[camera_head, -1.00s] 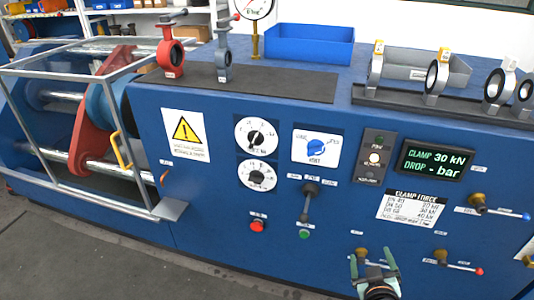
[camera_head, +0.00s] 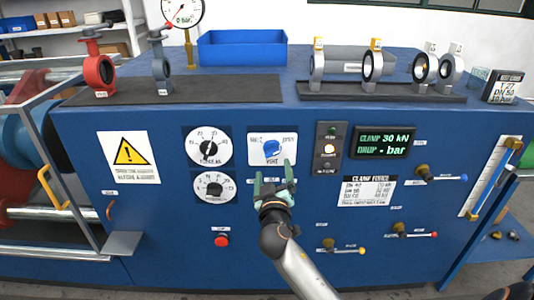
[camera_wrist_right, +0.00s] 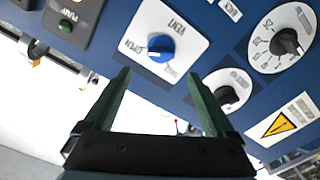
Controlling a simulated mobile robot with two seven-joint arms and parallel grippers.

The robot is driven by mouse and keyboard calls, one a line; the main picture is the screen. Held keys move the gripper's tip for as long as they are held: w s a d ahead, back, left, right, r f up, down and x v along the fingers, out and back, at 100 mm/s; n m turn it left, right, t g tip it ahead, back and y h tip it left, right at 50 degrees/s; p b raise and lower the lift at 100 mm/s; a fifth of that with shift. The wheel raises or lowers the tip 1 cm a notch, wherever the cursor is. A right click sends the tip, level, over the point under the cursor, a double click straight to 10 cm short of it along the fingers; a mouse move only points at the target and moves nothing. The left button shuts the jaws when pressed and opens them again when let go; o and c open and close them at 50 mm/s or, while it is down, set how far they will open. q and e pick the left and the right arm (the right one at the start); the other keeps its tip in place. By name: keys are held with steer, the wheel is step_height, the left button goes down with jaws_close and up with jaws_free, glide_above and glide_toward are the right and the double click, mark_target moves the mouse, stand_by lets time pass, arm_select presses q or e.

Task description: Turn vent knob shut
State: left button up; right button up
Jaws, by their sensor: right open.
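The vent knob (camera_head: 272,148) is a round blue knob on a white labelled plate on the blue front panel. In the right wrist view the vent knob (camera_wrist_right: 160,48) sits just beyond the fingertips, roughly centred between them. My right gripper (camera_head: 273,174) is open and empty, its green fingers pointing up at the lower part of the knob's plate. The fingers also show in the wrist view (camera_wrist_right: 157,76), apart from the knob. My gripper hides the lever below the plate. My left gripper is not in view.
Two black dials (camera_head: 208,147) are left of the vent plate, with a red button (camera_head: 222,240) below. A lamp strip (camera_head: 328,148) and a display (camera_head: 384,142) are to its right. Several small levers (camera_head: 422,172) stick out at the right. A blue bin (camera_head: 242,48) stands on top.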

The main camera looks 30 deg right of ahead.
mark_target(272, 153)
steer(key=x, duration=0.9)
steer(key=shift+w, duration=0.3)
steer(key=shift+c, duration=0.2)
steer(key=c, duration=1.2)
